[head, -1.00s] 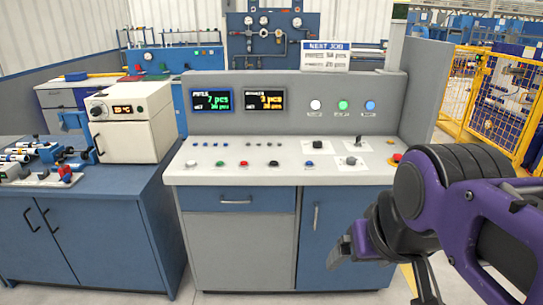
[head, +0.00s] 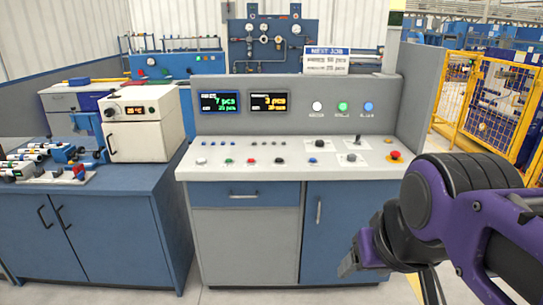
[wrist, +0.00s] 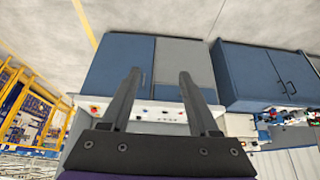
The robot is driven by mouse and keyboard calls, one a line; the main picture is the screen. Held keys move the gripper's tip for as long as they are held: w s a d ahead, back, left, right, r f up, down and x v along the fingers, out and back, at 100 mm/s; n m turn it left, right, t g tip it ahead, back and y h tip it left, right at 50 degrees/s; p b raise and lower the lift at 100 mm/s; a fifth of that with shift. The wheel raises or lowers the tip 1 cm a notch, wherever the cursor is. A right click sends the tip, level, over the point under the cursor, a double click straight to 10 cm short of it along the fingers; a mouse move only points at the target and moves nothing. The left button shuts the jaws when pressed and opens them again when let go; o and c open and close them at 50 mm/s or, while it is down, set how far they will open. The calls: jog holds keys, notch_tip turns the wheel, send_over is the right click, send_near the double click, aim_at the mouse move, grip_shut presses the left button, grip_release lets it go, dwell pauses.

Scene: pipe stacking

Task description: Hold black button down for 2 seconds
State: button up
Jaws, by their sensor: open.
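A black button (head: 280,161) sits in the front row on the light top of the grey and blue console (head: 245,172), with a red button (head: 251,160) to its left. A dark round knob (head: 319,143) stands on a white plate farther back. My gripper (head: 349,264) is low in front of the console's right cabinet door, below the worktop and apart from the buttons. In the wrist view my gripper (wrist: 158,80) is open and empty, its two dark fingers pointing toward the console, which looks upside down there. The black button cannot be picked out in the wrist view.
A red emergency-type button (head: 395,156) is at the console's right end. A white oven-like box (head: 140,130) and pipe parts stand on the blue bench (head: 80,215) at left. A yellow fence (head: 490,95) is at right. Floor shows before the console.

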grip_shut()
dwell(1.4)
